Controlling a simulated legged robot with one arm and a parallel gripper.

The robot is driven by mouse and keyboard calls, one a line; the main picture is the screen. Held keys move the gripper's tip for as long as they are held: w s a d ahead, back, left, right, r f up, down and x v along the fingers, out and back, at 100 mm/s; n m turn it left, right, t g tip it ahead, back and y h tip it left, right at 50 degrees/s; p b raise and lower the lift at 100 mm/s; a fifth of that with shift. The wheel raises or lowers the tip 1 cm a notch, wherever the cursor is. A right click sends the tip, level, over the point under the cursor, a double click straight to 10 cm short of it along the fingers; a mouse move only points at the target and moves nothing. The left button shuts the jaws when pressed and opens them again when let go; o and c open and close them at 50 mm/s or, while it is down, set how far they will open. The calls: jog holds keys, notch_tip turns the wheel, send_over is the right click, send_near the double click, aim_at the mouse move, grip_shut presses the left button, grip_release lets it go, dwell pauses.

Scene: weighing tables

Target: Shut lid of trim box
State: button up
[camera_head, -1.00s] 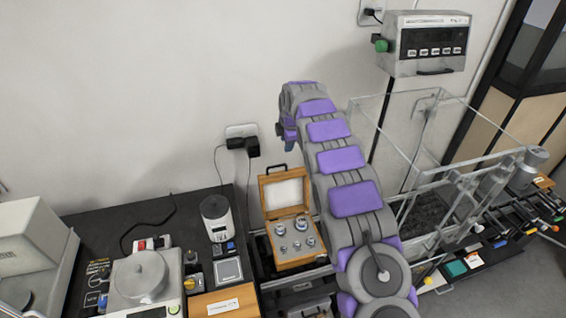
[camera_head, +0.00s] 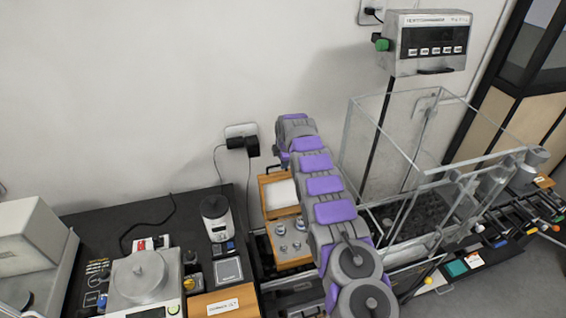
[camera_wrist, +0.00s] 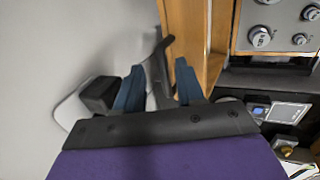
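The trim box is a wooden case (camera_head: 291,263) with its lid (camera_head: 262,194) standing open at the back and a pale lining inside the lid. Silver weights (camera_head: 281,229) sit in its grey insert. In the wrist view the lid's wooden edge (camera_wrist: 213,62) rises beside my gripper, with the weights insert (camera_wrist: 285,28) at top right. My gripper (camera_wrist: 160,68) has its two blue fingers apart. A black bar, apparently the lid's handle (camera_wrist: 158,78), lies between them; I cannot tell if they touch it. My arm hides the gripper and the box's right side in the head view.
A glass-walled tank (camera_head: 375,150) stands close right of my arm. A black table (camera_head: 100,240) with a round-pan balance (camera_head: 140,280) lies left. The wall with a socket and black plug (camera_head: 240,142) is just behind the lid.

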jog(key=shift+x, duration=1)
jog(key=shift+d, duration=0.1)
jog(key=shift+c, duration=0.3)
jog(key=shift+r, duration=0.1)
grip_shut()
jog(key=shift+r, duration=0.1)
